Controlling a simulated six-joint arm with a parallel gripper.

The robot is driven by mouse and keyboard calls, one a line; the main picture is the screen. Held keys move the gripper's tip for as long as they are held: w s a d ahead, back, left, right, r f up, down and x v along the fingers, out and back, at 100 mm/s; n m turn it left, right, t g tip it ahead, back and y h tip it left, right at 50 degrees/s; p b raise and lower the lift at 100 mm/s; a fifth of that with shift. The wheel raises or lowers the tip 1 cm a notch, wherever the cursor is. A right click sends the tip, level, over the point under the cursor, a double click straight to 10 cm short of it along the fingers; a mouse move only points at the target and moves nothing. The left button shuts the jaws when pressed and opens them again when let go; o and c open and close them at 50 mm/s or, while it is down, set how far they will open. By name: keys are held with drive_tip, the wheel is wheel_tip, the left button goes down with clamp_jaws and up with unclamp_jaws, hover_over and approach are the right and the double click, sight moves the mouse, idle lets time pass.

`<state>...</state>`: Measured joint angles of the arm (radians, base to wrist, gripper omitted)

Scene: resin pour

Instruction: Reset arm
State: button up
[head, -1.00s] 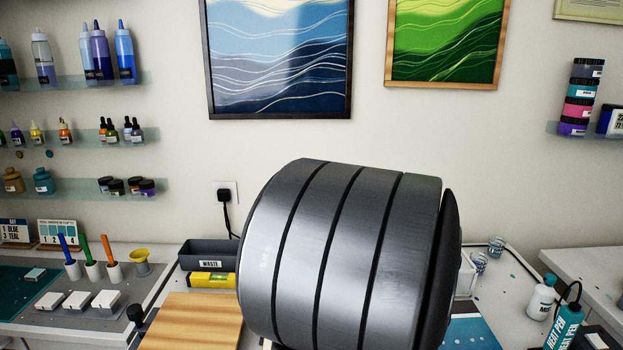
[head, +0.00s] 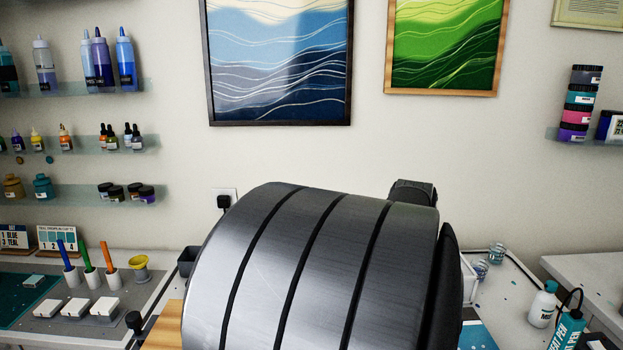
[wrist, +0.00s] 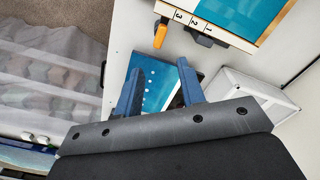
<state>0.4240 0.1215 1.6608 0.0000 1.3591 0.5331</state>
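In the head view my own arm link fills the lower middle and hides much of the bench behind it. My gripper shows in the wrist view (wrist: 160,85), with two blue fingers spread apart. Nothing is between the fingers; a blue panel with white dots (wrist: 151,80) lies on the bench beyond them. In the head view my gripper cannot be made out.
A wooden board (head: 165,331) and a dark bin (head: 187,262) are partly hidden by my arm. Pen holders (head: 93,280) stand at left. A white box (wrist: 240,95) is beside the blue panel.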

wheel_tip(320, 180, down, 11)
drive_tip(key=shift+f, duration=0.15)
drive_tip(key=shift+f+m, duration=0.2)
drive_tip(key=shift+m, duration=0.3)
drive_tip(key=shift+r+m, duration=0.1)
drive_tip(key=shift+m, duration=1.5)
